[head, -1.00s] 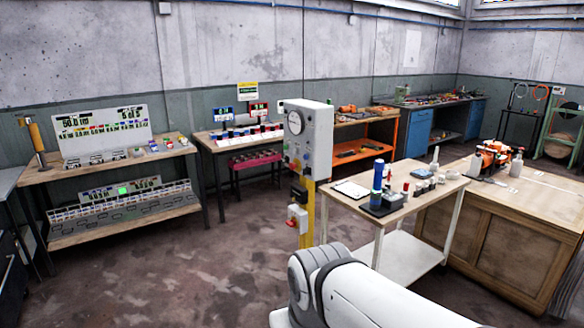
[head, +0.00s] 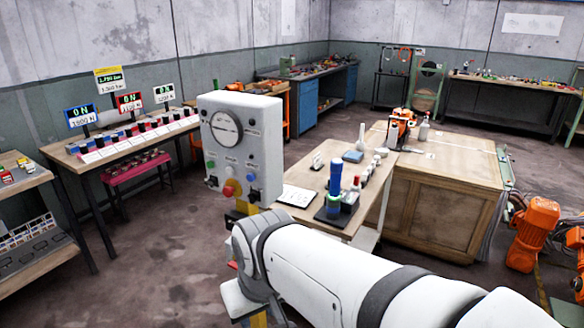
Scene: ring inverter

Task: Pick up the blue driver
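A tall blue cylinder (head: 335,182), which looks like the blue driver, stands upright on a dark base on the small wooden-topped table (head: 300,213). Its lower part looks green and blue, but it is too small to make out clearly. My white arm crosses the lower middle of the head view, in front of that table. My gripper is not in view, so I cannot see its fingers or whether it holds anything.
A grey control box (head: 240,150) with a dial and buttons stands on a yellow post, close to my arm. A wooden cabinet (head: 440,205) adjoins the small table. Orange machines (head: 533,235) stand at right. The floor (head: 150,240) at left is open.

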